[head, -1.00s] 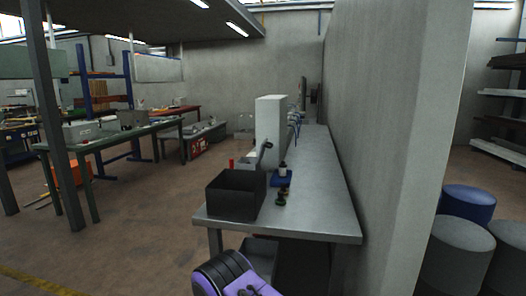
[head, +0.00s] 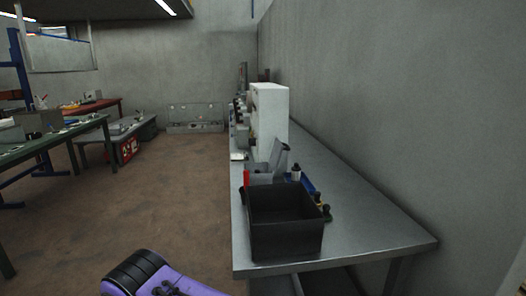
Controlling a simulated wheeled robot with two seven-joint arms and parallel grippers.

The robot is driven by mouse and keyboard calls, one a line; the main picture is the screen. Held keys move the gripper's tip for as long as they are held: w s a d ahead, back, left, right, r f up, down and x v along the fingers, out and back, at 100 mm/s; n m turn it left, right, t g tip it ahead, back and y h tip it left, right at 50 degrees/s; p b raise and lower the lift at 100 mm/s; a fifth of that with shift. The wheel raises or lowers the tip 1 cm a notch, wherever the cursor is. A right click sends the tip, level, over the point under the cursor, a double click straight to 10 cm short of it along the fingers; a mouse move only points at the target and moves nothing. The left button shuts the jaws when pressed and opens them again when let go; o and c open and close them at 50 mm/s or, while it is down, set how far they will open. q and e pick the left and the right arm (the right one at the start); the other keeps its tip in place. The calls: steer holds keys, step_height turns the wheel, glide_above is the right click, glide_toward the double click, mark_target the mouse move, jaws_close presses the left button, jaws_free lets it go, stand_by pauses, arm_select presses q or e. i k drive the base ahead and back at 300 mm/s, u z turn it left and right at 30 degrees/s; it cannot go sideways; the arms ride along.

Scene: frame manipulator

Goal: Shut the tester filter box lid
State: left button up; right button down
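A tall white tester cabinet (head: 272,118) stands on the long grey metal bench, near the wall. A small grey box (head: 259,172) with a raised, tilted flap (head: 279,157) is in front of it, partly hidden behind a black bin; it looks like the filter box with its lid open. Neither gripper is in view. Only a purple and black link of my own arm shows at the bottom edge, well apart from the box.
The open black bin (head: 285,225) sits at the bench's near end. A small bottle (head: 296,173), a blue tray (head: 308,184) and dark knobs (head: 322,202) lie beside it. The bench's right side (head: 370,220) is clear, as is the floor (head: 140,210) to the left. A concrete wall (head: 400,110) borders the right.

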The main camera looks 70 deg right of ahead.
mark_target(278, 147)
steer(key=i, duration=1)
steer(key=z, duration=2.5)
